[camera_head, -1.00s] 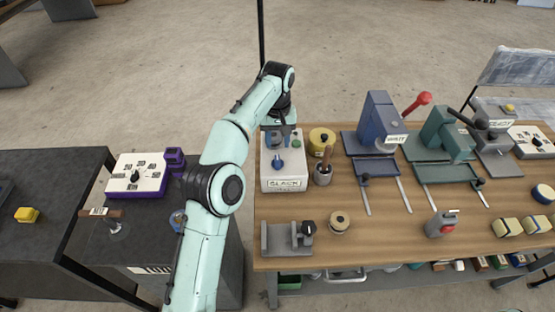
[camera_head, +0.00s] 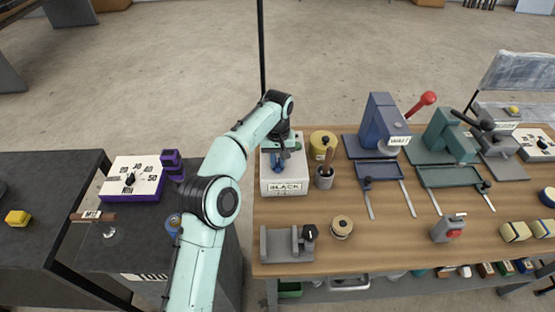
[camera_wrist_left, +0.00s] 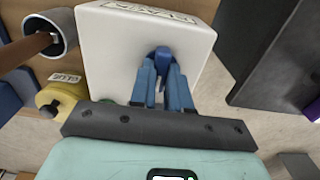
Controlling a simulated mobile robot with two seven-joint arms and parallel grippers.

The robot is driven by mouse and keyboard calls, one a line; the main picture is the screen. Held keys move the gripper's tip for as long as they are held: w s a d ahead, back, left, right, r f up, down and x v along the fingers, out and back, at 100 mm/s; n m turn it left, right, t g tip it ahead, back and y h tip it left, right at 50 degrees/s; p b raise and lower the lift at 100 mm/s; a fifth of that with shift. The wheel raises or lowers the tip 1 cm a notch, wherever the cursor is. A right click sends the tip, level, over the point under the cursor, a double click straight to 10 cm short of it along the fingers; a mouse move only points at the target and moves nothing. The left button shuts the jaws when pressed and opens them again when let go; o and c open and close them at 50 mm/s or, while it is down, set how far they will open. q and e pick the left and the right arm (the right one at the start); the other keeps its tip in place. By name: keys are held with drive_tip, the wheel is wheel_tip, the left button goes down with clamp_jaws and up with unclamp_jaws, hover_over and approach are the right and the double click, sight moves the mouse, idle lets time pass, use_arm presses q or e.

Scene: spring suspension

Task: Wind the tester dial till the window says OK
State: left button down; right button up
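The tester (camera_head: 301,171) is a white box at the left end of the wooden bench; its front window reads what looks like SLACK. Its blue dial (camera_wrist_left: 161,53) is on the top face. My left gripper (camera_head: 279,156) points down over the tester. In the left wrist view its two blue fingers (camera_wrist_left: 162,72) reach the dial, one on each side, with a narrow gap between them. Whether they press on the dial is unclear. The fingers partly hide the dial in the head view. My right gripper is not in view.
A yellow round tin (camera_head: 322,144) and a grey cup with a brown handle (camera_head: 324,177) stand close to the tester's right. A grey clamp block (camera_head: 287,243) lies in front. A blue press (camera_head: 384,125) stands farther right. A dark cabinet with a white-purple dial box (camera_head: 133,180) is left.

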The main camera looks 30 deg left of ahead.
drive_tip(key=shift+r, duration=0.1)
use_arm(q)
drive_tip(key=shift+r+m+p, duration=0.2)
drive_tip(key=shift+m+p, duration=0.75)
drive_tip(key=shift+m, duration=0.05)
drive_tip(key=m+p, duration=0.5)
drive_tip(key=m, duration=0.3)
drive_tip(key=m+p, duration=0.2)
drive_tip(key=m, duration=0.2)
drive_tip(key=shift+w, duration=0.1)
drive_tip(key=m, duration=0.2)
drive_tip(key=shift+f+m, duration=0.1)
drive_tip(key=shift+m, duration=0.3)
drive_tip(key=shift+m+p, duration=0.3)
drive_tip(key=shift+m, duration=0.7)
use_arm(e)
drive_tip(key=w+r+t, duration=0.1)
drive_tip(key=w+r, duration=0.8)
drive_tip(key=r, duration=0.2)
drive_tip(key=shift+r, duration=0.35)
use_arm(q)
drive_tip(key=c, duration=1.1)
unclamp_jaws()
